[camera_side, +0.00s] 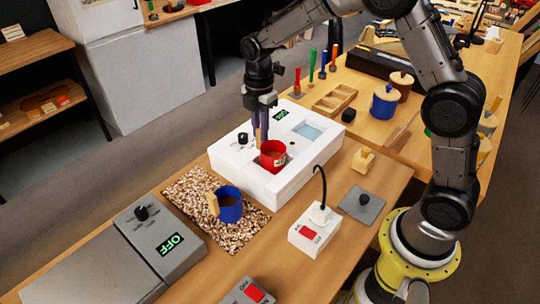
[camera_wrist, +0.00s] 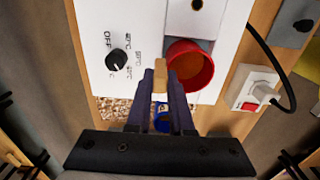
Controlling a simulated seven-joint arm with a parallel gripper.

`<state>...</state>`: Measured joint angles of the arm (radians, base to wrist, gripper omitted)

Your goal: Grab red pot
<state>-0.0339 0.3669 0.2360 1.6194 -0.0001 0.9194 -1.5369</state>
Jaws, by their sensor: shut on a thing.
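The red pot (camera_side: 273,158) sits upright in the right-hand opening of the white appliance, with brownish contents inside. It also shows in the wrist view (camera_wrist: 190,73), just right of my fingers. My gripper (camera_side: 260,130) points down at the pot's left side. Its dark fingers (camera_wrist: 160,80) are shut on the pot's tan wooden handle (camera_wrist: 160,68), whose end shows between the fingertips. The fingers hide most of the handle. Whether the pot is lifted off the bottom of the opening I cannot tell.
The white appliance (camera_side: 232,160) has a black knob (camera_wrist: 116,61) left of my fingers. A blue pot (camera_side: 229,204) stands on a speckled mat (camera_side: 185,192) in front. A white switch box (camera_side: 314,234) with a black cable stands at the right. A grey OFF unit (camera_side: 155,225) is front left.

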